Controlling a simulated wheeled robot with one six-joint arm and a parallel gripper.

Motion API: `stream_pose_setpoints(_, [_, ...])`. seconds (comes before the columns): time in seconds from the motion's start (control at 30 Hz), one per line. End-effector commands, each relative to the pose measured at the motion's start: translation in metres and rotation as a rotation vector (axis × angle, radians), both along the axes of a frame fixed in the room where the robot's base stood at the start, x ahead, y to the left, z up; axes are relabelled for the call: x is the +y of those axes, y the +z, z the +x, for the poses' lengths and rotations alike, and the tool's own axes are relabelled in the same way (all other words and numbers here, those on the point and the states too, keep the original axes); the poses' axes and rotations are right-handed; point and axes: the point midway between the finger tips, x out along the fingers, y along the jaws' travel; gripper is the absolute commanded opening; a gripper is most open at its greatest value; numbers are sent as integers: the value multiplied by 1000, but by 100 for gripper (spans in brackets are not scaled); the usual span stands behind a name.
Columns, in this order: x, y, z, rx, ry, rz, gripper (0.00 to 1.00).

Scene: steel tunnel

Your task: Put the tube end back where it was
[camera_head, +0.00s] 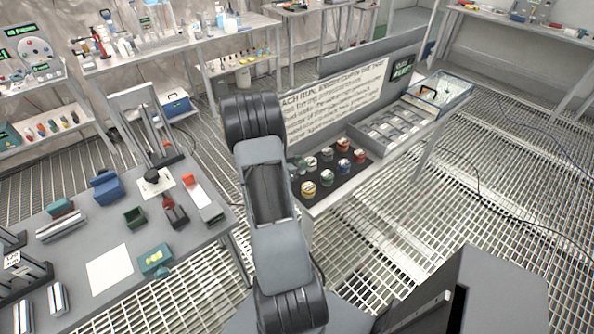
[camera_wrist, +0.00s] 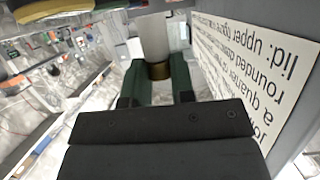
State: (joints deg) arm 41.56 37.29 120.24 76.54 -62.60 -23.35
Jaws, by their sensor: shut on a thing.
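In the wrist view, my gripper (camera_wrist: 158,82) has two dark green fingers closed on a short brass-coloured band at the bottom of a pale grey cylinder (camera_wrist: 154,38). I take this held piece to be the tube end. It points away from my gripper, and its sides look clear of other things. A printed sign panel (camera_wrist: 262,70) stands close on the right of it. In the head view, my gripper and the held piece are hidden behind my arm. I cannot tell which spot the tube end came from.
In the head view, several small jars (camera_head: 308,188) stand on a black mat beside a grey compartment tray (camera_head: 388,133) and a clear-lidded box (camera_head: 440,93). The sign board (camera_head: 335,105) rises behind them. A crowded bench (camera_head: 190,240) is at left. Open grating floor lies right.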

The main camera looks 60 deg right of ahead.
Motion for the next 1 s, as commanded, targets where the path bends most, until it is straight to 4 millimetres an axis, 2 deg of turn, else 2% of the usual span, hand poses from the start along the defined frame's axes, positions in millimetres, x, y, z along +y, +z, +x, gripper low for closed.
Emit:
stream_pose_setpoints(0.37, [-9,-25,17,1,0,0,0])
stream_pose_setpoints(0.6, [-9,-50,16,1,-1,0,0])
stream_pose_setpoints(1.0, [-9,-54,16,0,0,-1,0])
